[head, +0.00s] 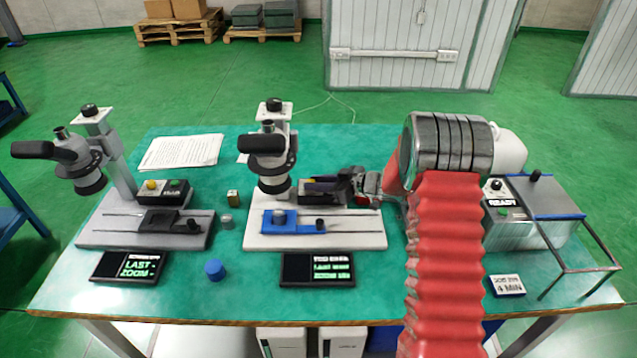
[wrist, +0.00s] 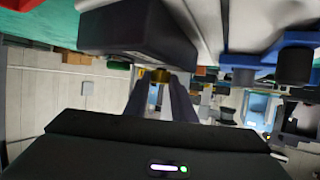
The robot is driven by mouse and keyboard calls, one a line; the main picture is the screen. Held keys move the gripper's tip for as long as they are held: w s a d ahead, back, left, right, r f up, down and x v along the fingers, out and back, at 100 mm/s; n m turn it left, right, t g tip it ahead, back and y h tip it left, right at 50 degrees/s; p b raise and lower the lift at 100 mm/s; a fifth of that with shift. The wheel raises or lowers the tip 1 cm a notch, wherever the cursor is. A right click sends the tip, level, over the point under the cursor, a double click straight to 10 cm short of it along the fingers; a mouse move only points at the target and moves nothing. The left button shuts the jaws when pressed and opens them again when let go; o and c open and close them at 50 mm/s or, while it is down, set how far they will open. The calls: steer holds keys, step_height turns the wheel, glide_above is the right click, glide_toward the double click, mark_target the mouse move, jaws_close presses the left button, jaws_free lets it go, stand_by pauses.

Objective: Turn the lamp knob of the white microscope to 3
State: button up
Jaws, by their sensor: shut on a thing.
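The white microscope (head: 272,115) stands mid-table on a white base (head: 315,240), with a blue slide stage (head: 292,223) on it. Its dark lamp box (head: 308,197) sits on the base right of the column; it fills the upper part of the wrist view (wrist: 140,30). My gripper (head: 318,186) reaches in from the right over this box. In the wrist view my gripper's two fingers (wrist: 160,82) are shut on the brass-coloured lamp knob (wrist: 160,75) at the box. In the head view the gripper hides the knob. The knob's setting cannot be read.
A grey microscope (head: 120,165) with its own lamp box (head: 163,190) stands at left. Dark display tablets (head: 318,270) lie in front. A blue cap (head: 214,269) lies between them. A machine with a tank (head: 540,215) is at right. Papers (head: 180,151) lie at back left.

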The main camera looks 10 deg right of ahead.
steer(key=shift+s+a+m+t+h, duration=0.15)
steer(key=shift+a+m+t+h, duration=0.1)
steer(key=shift+m+t+h, duration=0.6)
steer(key=shift+s+a+m+t+h, duration=0.15)
steer(key=shift+m+t+h, duration=0.4)
steer(key=shift+m+h, duration=0.55)
steer(key=shift+a+r+m+t+h, duration=0.15)
steer(key=shift+m+t+h, duration=0.15)
steer(key=shift+m+h, duration=0.4)
steer(key=shift+a+f+m+t+h, duration=0.1)
steer(key=shift+m+t+h, duration=0.2)
steer(key=shift+m+h, duration=0.35)
steer(key=shift+w+r+m+h, duration=0.1)
steer(key=shift+m+h, duration=0.4)
steer(key=o, duration=1.1)
steer(key=shift+c, duration=0.2)
steer(key=v, duration=1.3)
steer(key=shift+s, duration=0.45)
